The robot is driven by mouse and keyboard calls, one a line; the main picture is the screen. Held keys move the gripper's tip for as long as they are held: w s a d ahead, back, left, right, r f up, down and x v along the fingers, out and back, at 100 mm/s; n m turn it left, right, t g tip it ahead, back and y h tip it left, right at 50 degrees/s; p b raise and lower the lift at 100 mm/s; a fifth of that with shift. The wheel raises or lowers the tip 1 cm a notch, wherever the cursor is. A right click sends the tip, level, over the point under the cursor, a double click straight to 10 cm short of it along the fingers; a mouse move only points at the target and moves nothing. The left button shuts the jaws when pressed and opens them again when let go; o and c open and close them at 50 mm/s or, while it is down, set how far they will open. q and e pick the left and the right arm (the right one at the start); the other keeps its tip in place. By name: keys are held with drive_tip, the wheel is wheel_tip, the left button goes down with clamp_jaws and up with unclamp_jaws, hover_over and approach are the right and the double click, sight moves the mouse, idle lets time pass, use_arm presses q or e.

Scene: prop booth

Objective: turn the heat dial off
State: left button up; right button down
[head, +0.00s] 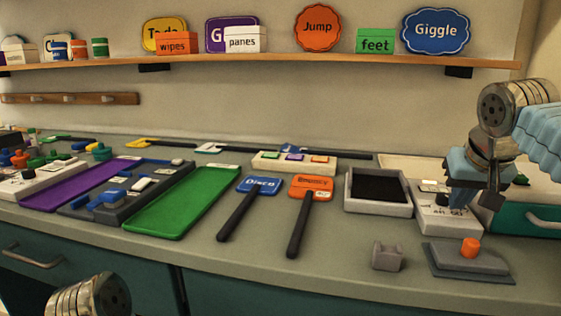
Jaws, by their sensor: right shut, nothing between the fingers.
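My right gripper (470,196) comes in from the right and points down over a white box (430,222) on the counter. It is shut and empty. The box has small dark lettering and a dark part on its top, close to the fingers. This may be the heat dial, but the gripper covers much of it, so I cannot tell its setting or whether the fingers touch it. My left gripper is out of view; only a metal part of my left arm shows at the bottom left.
An orange knob on a grey base (470,262) and a small grey block (387,256) stand in front of the box. A black-lined tray (378,207) is to its left. Two paddle signs and a green tray (182,203) lie farther left. The front counter's middle is clear.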

drive_tip(key=shift+a+p, duration=0.15)
drive_tip(key=shift+p, duration=0.15)
idle(0.5)
drive_tip(key=shift+a, duration=0.3)
drive_tip(key=shift+w+a+p, duration=0.25)
drive_tip(key=shift+a+p, duration=0.35)
drive_tip(key=shift+p, duration=0.3)
drive_tip(key=shift+a, duration=0.15)
drive_tip(key=shift+f, duration=0.1)
drive_tip(key=shift+s+a, duration=0.2)
drive_tip(key=shift+s, duration=0.05)
drive_tip(key=shift+r, duration=3.05)
